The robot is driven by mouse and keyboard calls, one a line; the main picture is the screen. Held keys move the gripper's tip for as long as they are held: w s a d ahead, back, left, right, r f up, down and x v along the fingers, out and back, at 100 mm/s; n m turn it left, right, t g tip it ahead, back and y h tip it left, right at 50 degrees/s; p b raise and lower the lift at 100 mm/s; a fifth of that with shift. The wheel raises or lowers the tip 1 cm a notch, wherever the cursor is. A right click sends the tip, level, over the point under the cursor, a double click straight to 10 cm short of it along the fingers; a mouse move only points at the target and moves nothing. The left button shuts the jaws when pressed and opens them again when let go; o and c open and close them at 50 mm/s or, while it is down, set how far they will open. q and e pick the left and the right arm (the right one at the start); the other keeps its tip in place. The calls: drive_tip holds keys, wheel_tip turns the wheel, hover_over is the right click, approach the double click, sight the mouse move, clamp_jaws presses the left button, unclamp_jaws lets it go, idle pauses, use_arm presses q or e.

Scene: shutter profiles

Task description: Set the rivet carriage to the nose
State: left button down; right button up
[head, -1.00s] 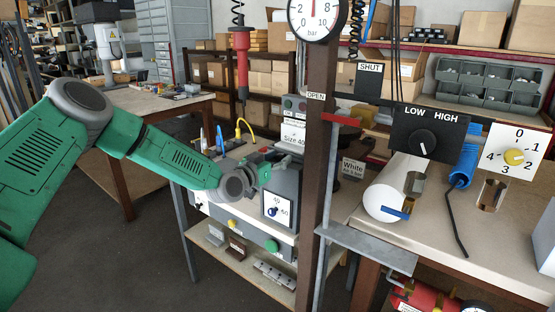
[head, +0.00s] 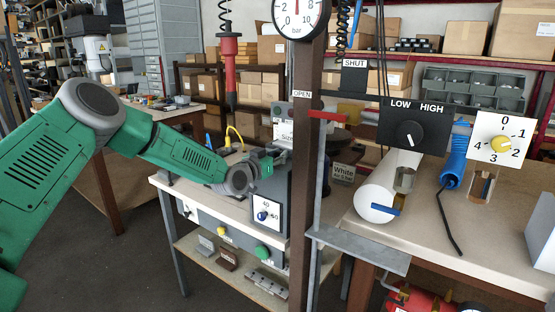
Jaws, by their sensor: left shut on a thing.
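My left gripper (head: 264,165) reaches in from the left and is shut at the top of a grey machine (head: 283,190) on the bench. What it is shut on appears to be the rivet carriage, but the gripper and wrist mostly hide it. A white plate with a blue knob (head: 263,215), marked 40 and 60, is on the machine's front, just below the gripper. I cannot make out the nose. My right gripper is not in view.
A brown post (head: 303,180) with a pressure gauge (head: 300,14) stands just right of the machine. A red tool (head: 230,65) hangs behind. The floor at left is clear.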

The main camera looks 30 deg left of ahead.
use_arm(q)
drive_tip(key=c, duration=1.3)
unclamp_jaws()
drive_tip(key=shift+a, duration=0.1)
drive_tip(key=shift+c, duration=0.2)
drive_tip(key=s+a, duration=0.1)
drive_tip(key=s, duration=1)
drive_tip(key=shift+s, duration=0.4)
